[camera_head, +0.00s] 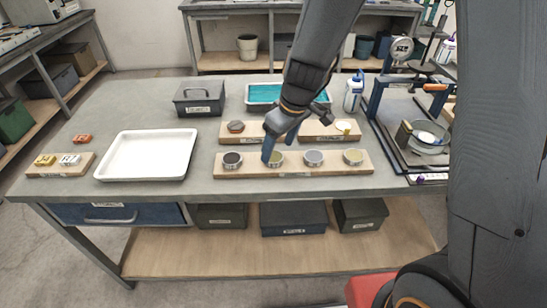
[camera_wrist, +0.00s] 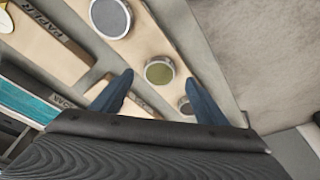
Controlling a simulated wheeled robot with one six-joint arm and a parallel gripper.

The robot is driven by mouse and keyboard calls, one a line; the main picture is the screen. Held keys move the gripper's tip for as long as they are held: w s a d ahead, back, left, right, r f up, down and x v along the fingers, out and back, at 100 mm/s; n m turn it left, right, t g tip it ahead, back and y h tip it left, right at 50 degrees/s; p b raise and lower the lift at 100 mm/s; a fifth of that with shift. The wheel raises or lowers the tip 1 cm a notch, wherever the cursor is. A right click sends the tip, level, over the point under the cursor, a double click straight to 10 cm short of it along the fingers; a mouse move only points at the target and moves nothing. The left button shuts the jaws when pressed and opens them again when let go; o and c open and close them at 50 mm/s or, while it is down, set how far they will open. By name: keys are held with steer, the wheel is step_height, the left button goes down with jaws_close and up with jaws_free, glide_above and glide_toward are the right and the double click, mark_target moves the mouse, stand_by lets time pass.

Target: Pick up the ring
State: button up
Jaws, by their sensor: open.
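My gripper (camera_head: 279,152) is open and empty above the front wooden board (camera_head: 300,173). In the wrist view its two fingers (camera_wrist: 158,80) stand apart, on either side of a round tin with an olive top (camera_wrist: 159,70); I cannot tell the height between them. The olive tin (camera_head: 276,159) is partly behind a finger in the head view. A pale yellow round piece (camera_head: 343,126), possibly the ring, lies at the right end of the rear board. Part of a gold and white piece (camera_wrist: 5,21) shows at the wrist view's left edge. No ring is clearly identifiable.
A white tray (camera_head: 146,156) lies left. A teal-filled tray (camera_head: 264,94) is behind. A frame with a pan (camera_head: 428,139) stands right.

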mark_target(273, 156)
steer(key=shift+p+x, duration=0.3)
steer(key=shift+x, duration=1.7)
steer(key=shift+w+a, duration=0.1)
steer(key=shift+w, duration=0.05)
steer(key=shift+c, duration=0.4)
steer(key=c, duration=1.2)
steer(key=shift+r, duration=0.1)
